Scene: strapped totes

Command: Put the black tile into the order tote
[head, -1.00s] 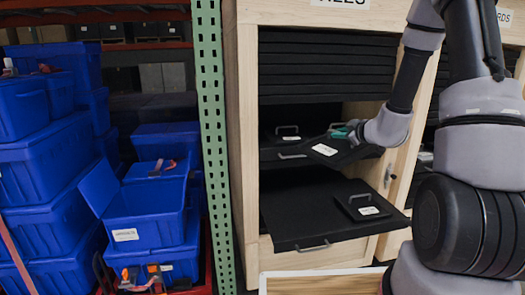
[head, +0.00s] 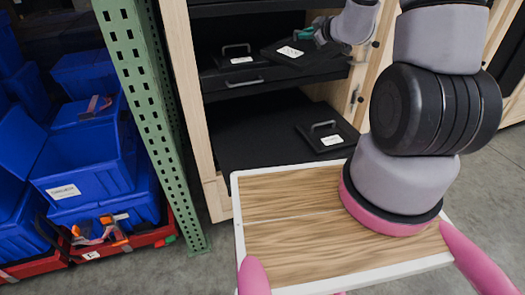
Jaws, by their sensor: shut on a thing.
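My gripper (head: 318,30) is at the top of the head view, in front of the wooden cabinet. Its teal fingers are shut on a flat black tile (head: 276,50) with a white label. The held tile is tilted a little and is above the open upper drawer. A blue tote (head: 88,166) with its lid open and a white label stands at the left, beyond the green post. The gripper is well to the right of this tote.
Another black tile with a handle (head: 235,58) lies in the upper drawer, and one more (head: 328,136) lies on the open lower drawer (head: 255,135). A green perforated post (head: 150,110) stands between cabinet and totes. My wooden deck (head: 300,235) is bare in front.

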